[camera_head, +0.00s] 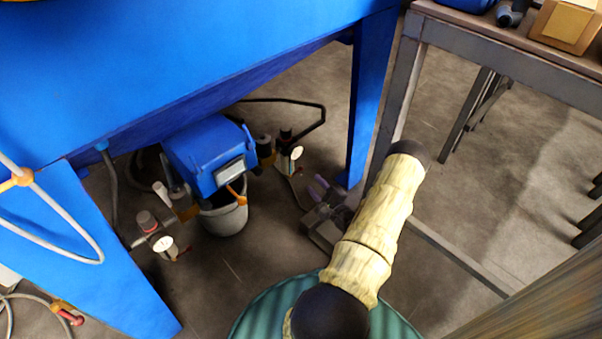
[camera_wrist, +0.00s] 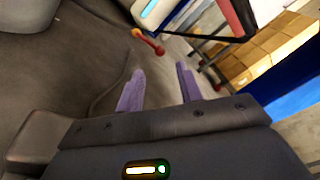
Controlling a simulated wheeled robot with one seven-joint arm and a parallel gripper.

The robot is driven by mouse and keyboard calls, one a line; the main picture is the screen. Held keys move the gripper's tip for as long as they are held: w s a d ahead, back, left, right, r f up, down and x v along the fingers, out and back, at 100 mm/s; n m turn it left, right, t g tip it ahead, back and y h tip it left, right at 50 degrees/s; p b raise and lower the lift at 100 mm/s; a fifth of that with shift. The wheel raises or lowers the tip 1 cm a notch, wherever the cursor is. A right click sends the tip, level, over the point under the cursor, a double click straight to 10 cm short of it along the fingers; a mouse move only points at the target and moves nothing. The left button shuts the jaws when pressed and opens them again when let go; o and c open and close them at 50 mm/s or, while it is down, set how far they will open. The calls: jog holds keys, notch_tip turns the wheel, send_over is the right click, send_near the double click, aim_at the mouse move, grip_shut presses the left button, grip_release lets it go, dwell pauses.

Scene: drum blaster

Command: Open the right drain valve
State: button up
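In the head view, a right-hand fitting with a white round gauge (camera_head: 296,153) stands low under the blue machine. A small dark reddish part (camera_head: 297,172) shows just below this gauge; whether it is the drain valve's handle is too small to tell. My gripper (camera_head: 318,188), with purple fingers, is low over the floor, to the right of and nearer than that fitting. In the wrist view my gripper (camera_wrist: 158,84) has its two fingers apart with nothing between them. An orange-red lever (camera_wrist: 148,40) shows beyond the fingertips, apart from them.
A grey bucket (camera_head: 224,216) stands under a blue box (camera_head: 205,153). A second gauge fitting (camera_head: 163,244) is to the left. A blue leg (camera_head: 370,95) and a metal table frame (camera_head: 402,85) stand close behind my arm. Bare floor lies between bucket and gripper.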

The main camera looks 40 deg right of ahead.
aim_at(301, 168)
jog(key=w+b, duration=0.1)
jog(key=w, duration=0.2)
jog(key=w+b, duration=0.2)
jog(key=w, duration=0.1)
jog(key=w+d+b, duration=0.1)
jog(key=w+b, duration=0.1)
jog(key=w, duration=0.1)
jog(key=shift+w+d, duration=0.1)
jog(key=shift+w, duration=0.3)
grip_shut()
